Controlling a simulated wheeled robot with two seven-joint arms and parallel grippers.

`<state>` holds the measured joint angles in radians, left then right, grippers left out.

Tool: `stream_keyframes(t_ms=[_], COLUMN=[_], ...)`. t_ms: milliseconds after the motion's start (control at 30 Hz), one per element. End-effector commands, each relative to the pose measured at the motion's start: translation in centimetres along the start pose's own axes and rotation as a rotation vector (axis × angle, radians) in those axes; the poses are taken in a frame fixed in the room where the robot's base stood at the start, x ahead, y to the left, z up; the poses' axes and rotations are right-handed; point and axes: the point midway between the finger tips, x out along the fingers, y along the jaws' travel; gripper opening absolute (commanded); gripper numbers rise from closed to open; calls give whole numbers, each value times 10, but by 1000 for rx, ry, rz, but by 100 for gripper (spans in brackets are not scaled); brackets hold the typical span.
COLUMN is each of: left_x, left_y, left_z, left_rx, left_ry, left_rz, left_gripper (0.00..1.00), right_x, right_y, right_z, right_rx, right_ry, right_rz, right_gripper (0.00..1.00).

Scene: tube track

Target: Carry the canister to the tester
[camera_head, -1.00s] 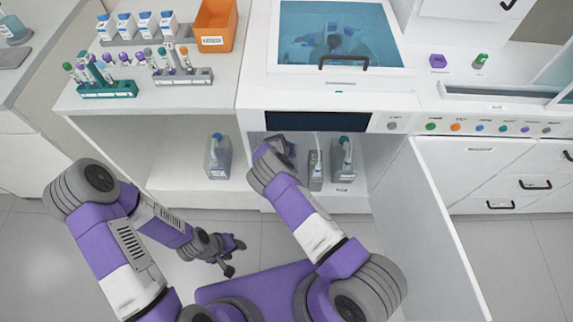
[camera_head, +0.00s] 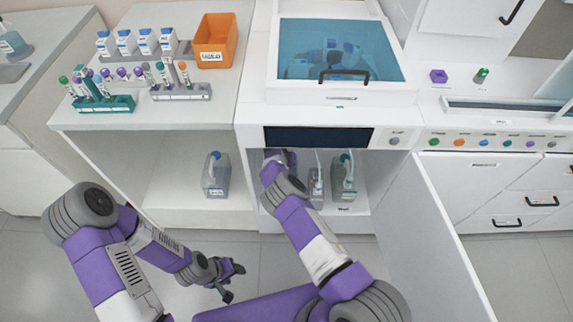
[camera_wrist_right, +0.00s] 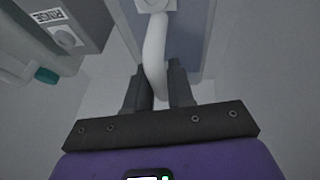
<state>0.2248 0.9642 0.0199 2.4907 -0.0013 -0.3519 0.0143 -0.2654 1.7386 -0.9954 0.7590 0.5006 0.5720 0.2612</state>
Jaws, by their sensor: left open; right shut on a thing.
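The tester (camera_head: 338,95), a white machine with a blue see-through lid, stands mid-view above an open cabinet. My right gripper reaches into that cabinet; its fingers are hidden in the head view. In the right wrist view, my right gripper (camera_wrist_right: 160,88) is shut on the white curved handle of what looks like a canister (camera_wrist_right: 205,45) with a blue-grey body, largely cut off by the frame. My left gripper (camera_head: 235,283) is open and empty, low over the floor.
A teal-capped container (camera_head: 345,178) and a grey unit with a white tube (camera_head: 316,185) stand beside my right wrist in the cabinet. The open door (camera_head: 430,215) bounds it on the right. Tube racks (camera_head: 105,105) and an orange bin (camera_head: 215,42) sit on the left counter.

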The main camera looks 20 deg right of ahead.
Motion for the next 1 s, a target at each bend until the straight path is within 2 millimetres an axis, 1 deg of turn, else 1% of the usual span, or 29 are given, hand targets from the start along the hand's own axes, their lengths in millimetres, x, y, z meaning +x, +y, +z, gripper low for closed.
stream_keyframes(t_ms=[33, 1000], left_x=[0, 0], left_y=[0, 0], left_z=[0, 0], left_rx=[0, 0], left_ry=[0, 0], left_rz=[0, 0], left_gripper=[52, 52], right_x=[-3, 3], right_y=[0, -2], right_z=[-5, 0], right_rx=[-1, -1], right_ry=[10, 11], right_rz=[-1, -2], right_gripper=[0, 0])
